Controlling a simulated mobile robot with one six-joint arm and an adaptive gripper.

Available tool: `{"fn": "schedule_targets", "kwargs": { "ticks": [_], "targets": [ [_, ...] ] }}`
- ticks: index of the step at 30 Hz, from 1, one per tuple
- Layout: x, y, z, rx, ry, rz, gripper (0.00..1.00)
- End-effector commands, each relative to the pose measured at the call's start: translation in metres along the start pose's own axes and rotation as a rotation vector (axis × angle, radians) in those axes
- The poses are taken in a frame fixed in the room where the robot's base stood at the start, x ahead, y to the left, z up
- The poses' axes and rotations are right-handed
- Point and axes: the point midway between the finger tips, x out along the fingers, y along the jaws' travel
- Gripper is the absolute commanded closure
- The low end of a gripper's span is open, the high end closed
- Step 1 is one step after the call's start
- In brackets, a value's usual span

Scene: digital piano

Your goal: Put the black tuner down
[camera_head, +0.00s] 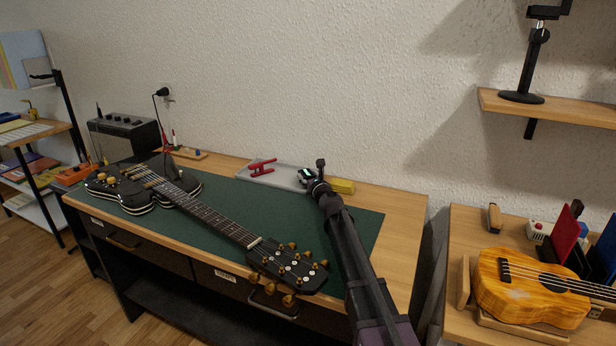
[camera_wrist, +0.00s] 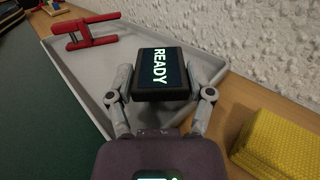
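The black tuner (camera_wrist: 163,72) has a lit screen reading READY. It sits between the two grey fingers of my gripper (camera_wrist: 165,84), which press on its sides. In the head view the tuner (camera_head: 306,174) shows as a small dark block with a lit face, at the right end of a grey tray. My gripper (camera_head: 316,182) reaches over the bench from the front right. The tuner's underside is hidden, so I cannot tell whether it touches the tray.
The grey tray (camera_head: 284,181) holds a red tool (camera_head: 262,167) at its left. A yellow block (camera_head: 342,186) lies close on the right. A black electric guitar (camera_head: 214,217) lies across the green mat (camera_head: 362,225). The textured wall stands close behind the tray.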

Motion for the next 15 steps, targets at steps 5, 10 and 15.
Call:
{"fn": "schedule_targets", "kwargs": {
  "ticks": [5,10,15],
  "targets": [
    [-0.0077,0.0018,-0.0042,-0.001,0.001,0.001,0.01],
    [-0.0092,0.0022,-0.0048,-0.001,0.001,0.001,0.01],
    [-0.0107,0.0025,-0.005,-0.002,0.001,0.001,0.01]
  ]
}}
